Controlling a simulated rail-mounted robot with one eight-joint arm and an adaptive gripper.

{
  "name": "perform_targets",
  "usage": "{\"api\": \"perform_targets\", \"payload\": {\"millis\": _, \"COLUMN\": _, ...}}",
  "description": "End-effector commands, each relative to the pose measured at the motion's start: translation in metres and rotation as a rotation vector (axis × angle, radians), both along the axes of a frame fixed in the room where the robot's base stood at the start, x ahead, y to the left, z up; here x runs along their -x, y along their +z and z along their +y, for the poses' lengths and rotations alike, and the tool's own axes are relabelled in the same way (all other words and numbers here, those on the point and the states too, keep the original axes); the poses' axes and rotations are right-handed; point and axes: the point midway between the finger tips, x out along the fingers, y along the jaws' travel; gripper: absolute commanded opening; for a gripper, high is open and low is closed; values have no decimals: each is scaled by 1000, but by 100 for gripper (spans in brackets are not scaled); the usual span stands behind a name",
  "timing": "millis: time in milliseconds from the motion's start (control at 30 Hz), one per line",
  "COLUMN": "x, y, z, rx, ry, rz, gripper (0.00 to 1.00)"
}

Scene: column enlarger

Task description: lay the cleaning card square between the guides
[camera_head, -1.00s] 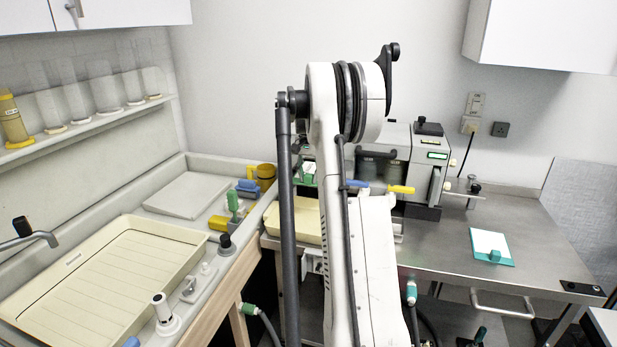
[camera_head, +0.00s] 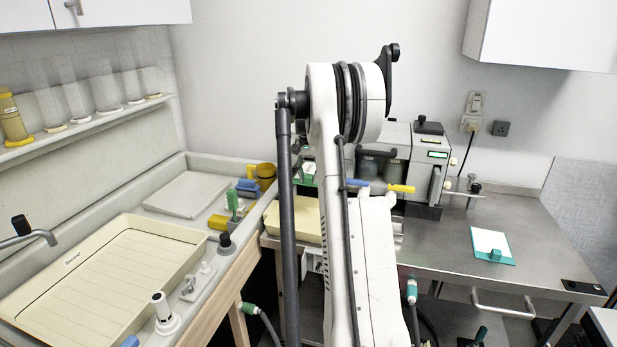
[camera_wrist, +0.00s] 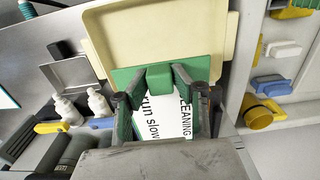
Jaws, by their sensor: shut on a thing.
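The cleaning card (camera_wrist: 172,118) shows in the wrist view as a white sheet with printed black words, on a green plate with a raised green block. My gripper (camera_wrist: 158,80) is shut on the green block, one finger on each side. The near part of the card is hidden by my gripper's body. In the head view my arm hides the gripper; a small green and white piece (camera_head: 308,172) shows left of the arm, and I cannot tell if it is the held card. I cannot make out the guides.
A cream tray (camera_wrist: 105,35) lies beyond the card. A grey machine (camera_head: 425,150) stands on the steel bench behind my arm. A teal-edged white card (camera_head: 490,242) lies on the bench's clear right side. Bottles (camera_wrist: 98,102) stand left in the wrist view.

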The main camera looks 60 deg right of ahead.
Motion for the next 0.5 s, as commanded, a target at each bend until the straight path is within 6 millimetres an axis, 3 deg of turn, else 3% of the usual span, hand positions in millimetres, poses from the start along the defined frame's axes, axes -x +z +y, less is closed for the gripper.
{"api": "perform_targets", "payload": {"millis": 167, "x": 0, "y": -2, "z": 0, "rx": 0, "ry": 0, "rz": 0, "gripper": 0}}
{"api": "perform_targets", "payload": {"millis": 200, "x": 0, "y": -2, "z": 0, "rx": 0, "ry": 0, "rz": 0, "gripper": 29}}
{"api": "perform_targets", "payload": {"millis": 333, "x": 0, "y": -2, "z": 0, "rx": 0, "ry": 0, "rz": 0, "gripper": 46}}
{"api": "perform_targets", "payload": {"millis": 500, "x": 0, "y": -2, "z": 0, "rx": 0, "ry": 0, "rz": 0, "gripper": 46}}
